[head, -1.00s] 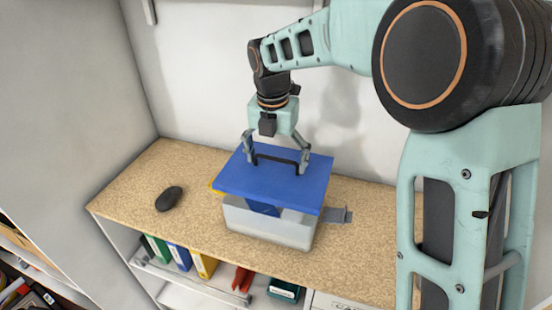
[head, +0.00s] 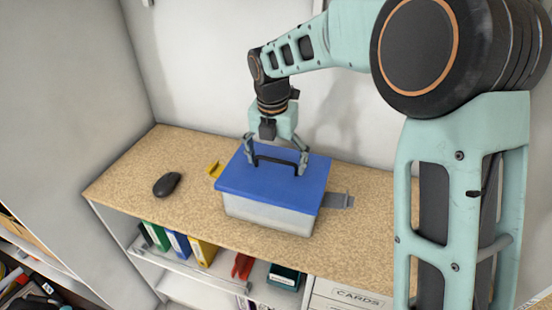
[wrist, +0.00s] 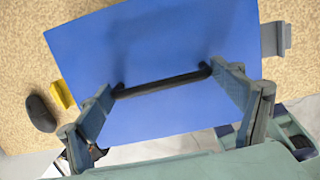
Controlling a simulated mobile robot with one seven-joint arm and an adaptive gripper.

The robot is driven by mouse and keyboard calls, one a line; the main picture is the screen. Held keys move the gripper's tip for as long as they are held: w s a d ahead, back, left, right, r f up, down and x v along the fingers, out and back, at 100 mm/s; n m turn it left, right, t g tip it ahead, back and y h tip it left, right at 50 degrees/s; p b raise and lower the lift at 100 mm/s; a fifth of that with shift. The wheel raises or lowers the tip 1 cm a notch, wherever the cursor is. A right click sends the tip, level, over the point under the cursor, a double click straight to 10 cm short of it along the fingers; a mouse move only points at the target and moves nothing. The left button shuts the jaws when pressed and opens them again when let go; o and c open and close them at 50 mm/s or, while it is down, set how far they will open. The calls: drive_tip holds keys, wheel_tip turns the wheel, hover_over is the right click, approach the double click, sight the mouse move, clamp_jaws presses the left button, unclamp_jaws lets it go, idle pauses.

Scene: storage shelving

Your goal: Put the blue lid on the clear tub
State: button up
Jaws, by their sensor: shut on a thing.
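The blue lid (head: 272,178) is a flat rectangle with a black bar handle (head: 277,161). It lies over the top of the clear tub (head: 268,214), roughly lined up with its rim; I cannot tell whether it is fully seated. My gripper (head: 276,163) is above the lid, its two fingers shut on the ends of the handle. In the wrist view the lid (wrist: 165,60) fills the middle and hides the tub. The handle (wrist: 162,85) spans between the fingers there.
A black mouse (head: 167,184) lies on the cork-like shelf top (head: 130,180), left of the tub. A yellow piece (head: 214,169) shows at the tub's left and a grey piece (head: 338,201) at its right. Binders (head: 202,250) stand on the shelf below. The wall is close behind.

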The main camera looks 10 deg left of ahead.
drive_tip(key=shift+f, duration=0.4)
drive_tip(key=o, duration=1.1)
wheel_tip(320, 180, up, 12)
drive_tip(key=s, duration=0.1)
drive_tip(key=shift+s, duration=0.25)
drive_tip(key=shift+f, duration=0.1)
